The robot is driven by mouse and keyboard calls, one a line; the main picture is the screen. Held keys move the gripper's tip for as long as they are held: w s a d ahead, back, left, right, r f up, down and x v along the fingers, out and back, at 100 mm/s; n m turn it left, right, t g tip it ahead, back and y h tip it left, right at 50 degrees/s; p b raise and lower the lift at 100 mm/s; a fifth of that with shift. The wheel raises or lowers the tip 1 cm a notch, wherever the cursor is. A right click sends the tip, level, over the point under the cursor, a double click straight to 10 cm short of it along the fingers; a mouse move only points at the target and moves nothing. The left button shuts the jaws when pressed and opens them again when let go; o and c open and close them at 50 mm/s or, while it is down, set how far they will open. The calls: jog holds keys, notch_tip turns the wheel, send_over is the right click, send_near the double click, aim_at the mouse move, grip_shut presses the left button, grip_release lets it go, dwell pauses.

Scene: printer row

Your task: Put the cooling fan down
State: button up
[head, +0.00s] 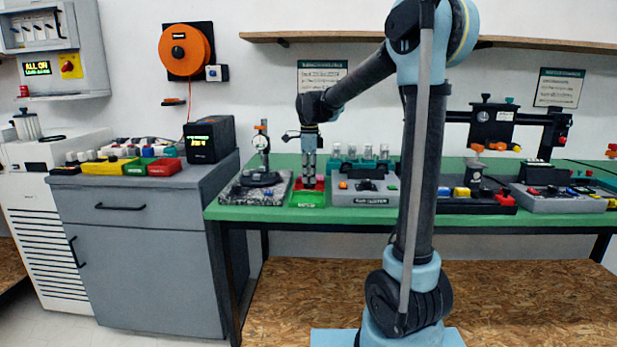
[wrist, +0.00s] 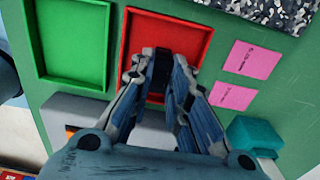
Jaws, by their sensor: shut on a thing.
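My gripper (head: 309,186) points straight down over the back of the green bench in the head view. In the wrist view my gripper (wrist: 161,70) has its fingers close together over a red tray (wrist: 195,25). A dark thing, probably the cooling fan (wrist: 163,60), shows as a narrow strip between the fingertips. Most of it is hidden by the fingers, and I cannot tell whether it touches the tray floor. An empty green tray (wrist: 72,42) lies beside the red one; the green tray (head: 308,198) is nearer the bench's front edge in the head view.
A grey tester box (head: 362,190) stands right of the trays, close to my gripper. A speckled slab with a gauge stand (head: 262,178) is to their left. Pink notes (wrist: 252,58) and a teal block (wrist: 252,132) lie near the red tray.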

jog(key=o, duration=0.8)
notch_tip(320, 180, up, 12)
jog(key=shift+r, duration=0.1)
dwell(0.3)
